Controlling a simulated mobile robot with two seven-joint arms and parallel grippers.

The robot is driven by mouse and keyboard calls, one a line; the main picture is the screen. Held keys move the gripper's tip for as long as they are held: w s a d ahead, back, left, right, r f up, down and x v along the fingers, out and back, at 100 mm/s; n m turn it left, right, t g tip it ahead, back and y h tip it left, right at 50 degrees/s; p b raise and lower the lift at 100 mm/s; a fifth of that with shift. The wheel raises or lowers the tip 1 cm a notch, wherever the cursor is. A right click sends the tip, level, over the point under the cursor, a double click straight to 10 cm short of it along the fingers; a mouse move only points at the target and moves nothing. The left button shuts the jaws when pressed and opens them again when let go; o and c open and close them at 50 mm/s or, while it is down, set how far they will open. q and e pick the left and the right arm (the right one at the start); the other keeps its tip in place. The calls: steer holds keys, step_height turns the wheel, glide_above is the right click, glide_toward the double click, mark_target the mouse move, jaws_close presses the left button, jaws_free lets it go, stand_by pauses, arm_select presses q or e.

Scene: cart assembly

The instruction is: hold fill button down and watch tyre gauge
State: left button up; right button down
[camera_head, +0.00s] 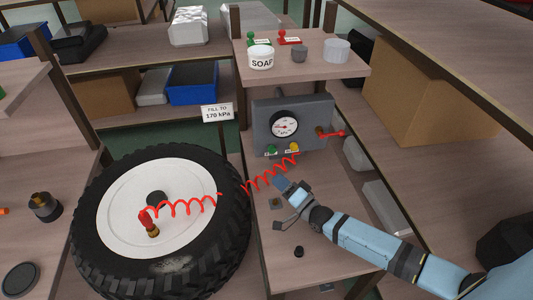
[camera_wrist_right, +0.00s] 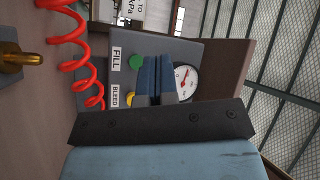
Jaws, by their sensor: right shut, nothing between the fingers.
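The grey inflator box (camera_head: 318,112) stands on the bench with a round white tyre gauge (camera_head: 284,127) with a red needle; its reading is too small to tell. Below the gauge are the green fill button (camera_head: 271,150) and the yellow bleed button (camera_head: 294,147). My right gripper (camera_head: 281,184) is shut and empty, in front of the box and apart from the buttons. In the right wrist view its fingers (camera_wrist_right: 157,68) overlap the panel beside the green button (camera_wrist_right: 136,62) and partly cover the gauge (camera_wrist_right: 185,80). My left gripper is not in view.
A red coiled hose (camera_head: 268,177) runs from the box to the valve on the tyre (camera_head: 225,243). A sign (camera_head: 217,113) reads "FILL TO 170 kPa". A shelf (camera_head: 350,67) with a soap tub (camera_head: 261,58) hangs above the box. A small black cap (camera_head: 298,252) lies on the bench.

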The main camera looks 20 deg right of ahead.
steer(key=b, duration=0.5)
glide_toward(272, 149)
steer(key=w+a, duration=0.5)
steer(key=shift+r, duration=0.4)
stand_by(0.8)
steer(key=shift+d, duration=0.1)
stand_by(0.5)
